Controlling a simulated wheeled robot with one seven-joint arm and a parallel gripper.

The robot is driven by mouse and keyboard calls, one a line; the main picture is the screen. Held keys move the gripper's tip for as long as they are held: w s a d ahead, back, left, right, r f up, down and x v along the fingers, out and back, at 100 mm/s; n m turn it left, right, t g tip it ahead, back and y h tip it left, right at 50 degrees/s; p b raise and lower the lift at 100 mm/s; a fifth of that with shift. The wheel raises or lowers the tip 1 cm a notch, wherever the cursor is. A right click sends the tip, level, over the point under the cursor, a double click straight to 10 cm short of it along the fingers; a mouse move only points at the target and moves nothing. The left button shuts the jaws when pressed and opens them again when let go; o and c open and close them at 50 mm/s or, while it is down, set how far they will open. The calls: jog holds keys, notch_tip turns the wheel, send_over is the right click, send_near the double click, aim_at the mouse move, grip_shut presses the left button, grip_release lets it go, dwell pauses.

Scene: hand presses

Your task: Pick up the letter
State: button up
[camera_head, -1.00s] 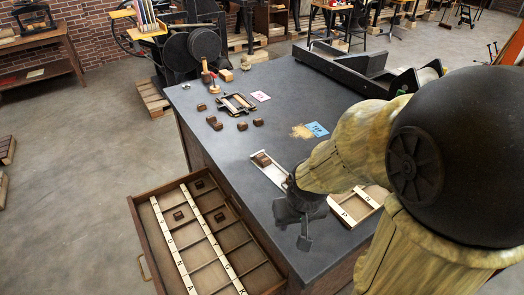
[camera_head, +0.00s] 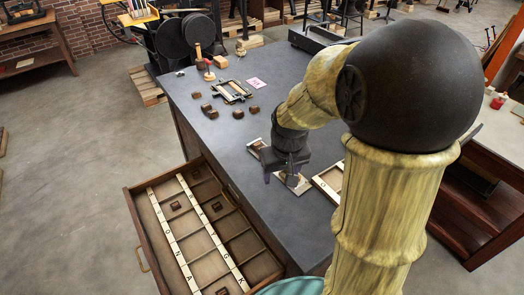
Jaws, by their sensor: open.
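Several small brown letter blocks lie in view, and the frames do not show which is the task's letter. One letter block (camera_head: 175,206) sits in the open wooden drawer (camera_head: 131,205), with a few others in its compartments. More lie on the dark table, such as the letter block (camera_head: 254,109) and another letter block (camera_head: 238,114). My gripper (camera_head: 286,178) hangs open over a pale metal tray (camera_head: 301,188), near the table's front edge. It hides the middle of this tray, so I cannot see whether a block lies there.
The dark table (camera_head: 290,85) carries a small metal frame (camera_head: 232,92), a pink card (camera_head: 257,84) and a wooden-handled tool (camera_head: 205,66). A wooden tray (camera_head: 328,181) lies right of my gripper, partly behind my arm. The drawer juts out at the left front.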

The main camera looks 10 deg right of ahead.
jog(key=w+r+n+g, duration=0.1)
jog(key=w+r+n, duration=0.1)
jog(key=w, duration=1)
jog(key=w+r+n+g, duration=0.1)
jog(key=w+n, duration=0.1)
jog(key=w, duration=1)
jog(key=shift+w+a+r, duration=0.25)
jog(key=shift+r, duration=0.1)
notch_tip(320, 180, down, 12)
jog(key=shift+w+f+p, duration=0.1)
jog(key=shift+p, duration=0.45)
jog(key=shift+f, duration=0.1)
jog(key=shift+d, duration=0.1)
jog(key=shift+d+f+p, duration=0.15)
jog(key=shift+f+p, duration=0.3)
jog(key=shift+f, duration=0.85)
jog(key=shift+d+f+p, duration=0.1)
jog(key=shift+f+p, duration=0.3)
jog(key=shift+f, duration=0.85)
